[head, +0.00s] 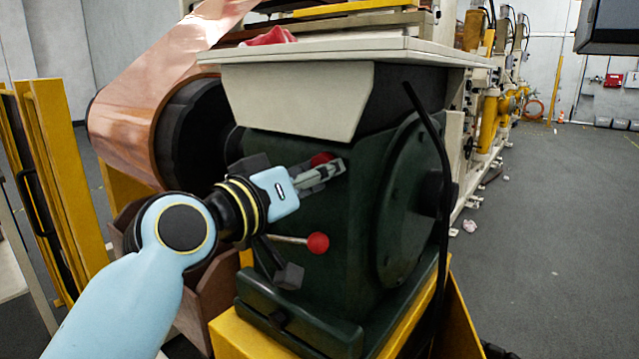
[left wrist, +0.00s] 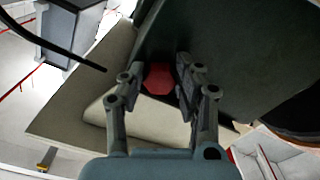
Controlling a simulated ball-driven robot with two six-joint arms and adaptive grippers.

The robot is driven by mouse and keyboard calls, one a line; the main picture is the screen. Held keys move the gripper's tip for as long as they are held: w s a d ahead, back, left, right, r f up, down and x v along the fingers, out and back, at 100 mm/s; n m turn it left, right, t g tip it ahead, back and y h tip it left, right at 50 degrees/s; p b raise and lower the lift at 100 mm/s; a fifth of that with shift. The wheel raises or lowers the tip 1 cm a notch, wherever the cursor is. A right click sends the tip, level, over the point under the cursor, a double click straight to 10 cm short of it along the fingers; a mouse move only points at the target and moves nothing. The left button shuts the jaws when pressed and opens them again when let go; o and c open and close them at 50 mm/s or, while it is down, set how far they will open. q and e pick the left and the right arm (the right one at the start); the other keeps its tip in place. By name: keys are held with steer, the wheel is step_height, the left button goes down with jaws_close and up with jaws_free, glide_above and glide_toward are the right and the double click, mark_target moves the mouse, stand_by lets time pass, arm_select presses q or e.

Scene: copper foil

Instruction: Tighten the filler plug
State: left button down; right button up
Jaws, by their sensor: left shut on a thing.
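The filler plug (left wrist: 158,79) is a red, angular cap on the dark green gearbox housing (head: 365,205). In the left wrist view it sits between the two fingers of my left gripper (left wrist: 160,76). In the head view a red bit of the plug (head: 321,158) shows behind the fingers of my left gripper (head: 334,170), at the upper part of the housing's front face. My left gripper is shut on the plug. The fingers hide part of it, and its thread and seat cannot be seen. My right gripper is in neither view.
A lever with a red ball knob (head: 318,243) sticks out just below my left gripper. A pale tabletop (head: 350,52) overhangs the housing. A black cable (head: 436,150) hangs at its right. A copper foil roll (head: 130,125) stands at left. The floor at right is mostly clear.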

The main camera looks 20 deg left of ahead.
arm_select(q)
steer(key=m+b, duration=0.1)
steer(key=m, duration=0.3)
steer(key=m+b, duration=0.1)
steer(key=m, duration=0.1)
steer(key=shift+w+a+f+b, duration=0.1)
steer(key=shift+a+f+b, duration=0.1)
steer(key=shift+f+b, duration=0.15)
steer(key=m+b, duration=0.1)
steer(key=m, duration=0.4)
steer(key=shift+a+r+b, duration=0.1)
steer(key=shift+a+b, duration=0.05)
steer(key=shift+b, duration=0.25)
steer(key=shift+m, duration=0.4)
steer(key=c, duration=1.3)
jaws_free()
steer(key=o, duration=0.4)
steer(key=shift+r, duration=0.15)
steer(key=shift+c, duration=0.2)
steer(key=shift+a, duration=0.1)
